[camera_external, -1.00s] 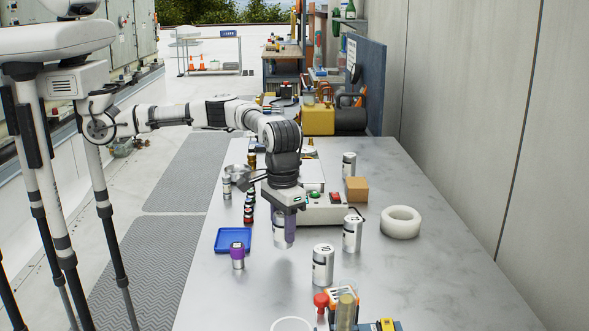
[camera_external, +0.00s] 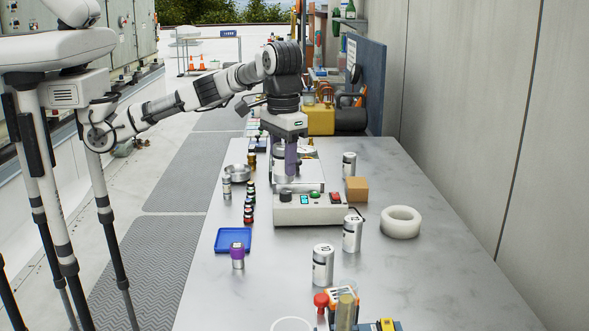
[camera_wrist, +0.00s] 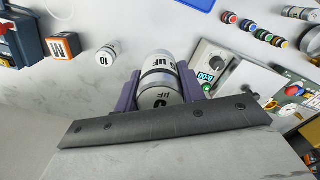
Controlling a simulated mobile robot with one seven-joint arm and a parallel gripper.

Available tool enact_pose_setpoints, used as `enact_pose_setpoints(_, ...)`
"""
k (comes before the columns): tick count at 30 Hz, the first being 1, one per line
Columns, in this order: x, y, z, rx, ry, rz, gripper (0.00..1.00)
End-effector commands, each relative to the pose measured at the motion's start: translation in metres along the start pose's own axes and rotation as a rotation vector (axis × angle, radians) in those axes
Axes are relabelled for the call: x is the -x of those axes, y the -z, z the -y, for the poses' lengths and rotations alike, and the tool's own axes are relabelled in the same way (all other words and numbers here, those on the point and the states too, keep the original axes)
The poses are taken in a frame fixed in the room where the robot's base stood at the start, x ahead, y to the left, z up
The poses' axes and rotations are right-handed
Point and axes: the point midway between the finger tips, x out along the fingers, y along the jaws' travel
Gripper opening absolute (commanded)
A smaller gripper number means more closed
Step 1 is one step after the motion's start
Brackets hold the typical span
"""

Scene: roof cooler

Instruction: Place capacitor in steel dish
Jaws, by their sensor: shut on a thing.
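My gripper (camera_external: 285,162) is shut on a silver capacitor with dark lettering (camera_external: 279,163) and holds it up above the bench instrument. In the wrist view the capacitor (camera_wrist: 160,80) sits between the two purple fingers. The steel dish (camera_external: 237,174) is a round metal bowl on the table's left side, left of and apart from my gripper. Its inside is hard to make out. Other silver capacitors stand upright on the table: one near the front (camera_external: 323,266), one behind it (camera_external: 352,235) and one farther back (camera_external: 349,166).
The bench instrument (camera_external: 310,213) with coloured buttons is below my gripper. A row of small coloured buttons (camera_external: 249,208) lies beside the dish. A blue tray (camera_external: 233,240), a purple-topped jar (camera_external: 237,256), a cardboard box (camera_external: 357,189) and a white ring (camera_external: 400,222) stand around.

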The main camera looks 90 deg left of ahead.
Motion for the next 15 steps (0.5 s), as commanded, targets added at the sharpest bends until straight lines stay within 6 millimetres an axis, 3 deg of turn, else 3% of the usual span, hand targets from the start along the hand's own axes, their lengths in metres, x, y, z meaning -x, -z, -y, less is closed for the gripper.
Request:
enact_pose_setpoints(5, 0.005, 0.041, 0.046, 0.004, -0.002, -0.004, 0.14)
enact_pose_setpoints(9, 0.012, 0.075, 0.098, -0.005, -0.002, -0.004, 0.14)
enact_pose_setpoints(15, 0.022, 0.108, 0.176, -0.021, -0.001, -0.005, 0.14)
